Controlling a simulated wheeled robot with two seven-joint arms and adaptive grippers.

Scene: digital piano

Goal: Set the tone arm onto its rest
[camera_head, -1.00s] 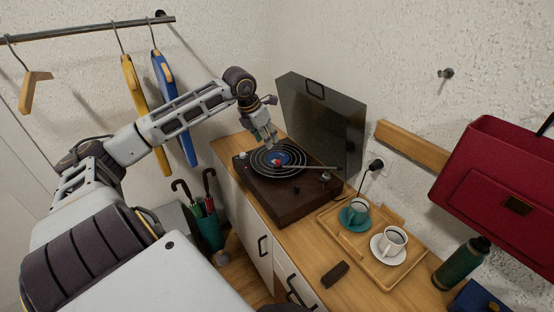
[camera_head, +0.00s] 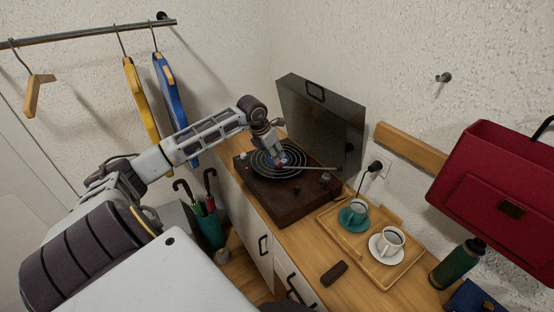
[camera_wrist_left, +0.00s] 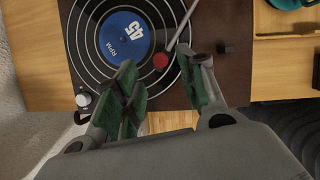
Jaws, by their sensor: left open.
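The brown turntable (camera_head: 290,208) stands on the wooden cabinet with its dark lid (camera_head: 322,120) raised. A black record (camera_head: 262,172) with a blue label (camera_wrist_left: 124,38) lies on it. The thin tone arm (camera_head: 312,168) reaches from its pivot at the right over the record. In the left wrist view its red head (camera_wrist_left: 160,61) lies over the record beside the label. My left gripper (camera_head: 279,161) is open above the record; in the wrist view its green-padded fingertips (camera_wrist_left: 156,62) appear either side of the red head. Contact cannot be told. The tone arm's rest is not clearly visible.
A dark object (camera_head: 334,273) lies in front. A green bottle (camera_head: 456,264) and red bag (camera_head: 500,180) are farther right.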

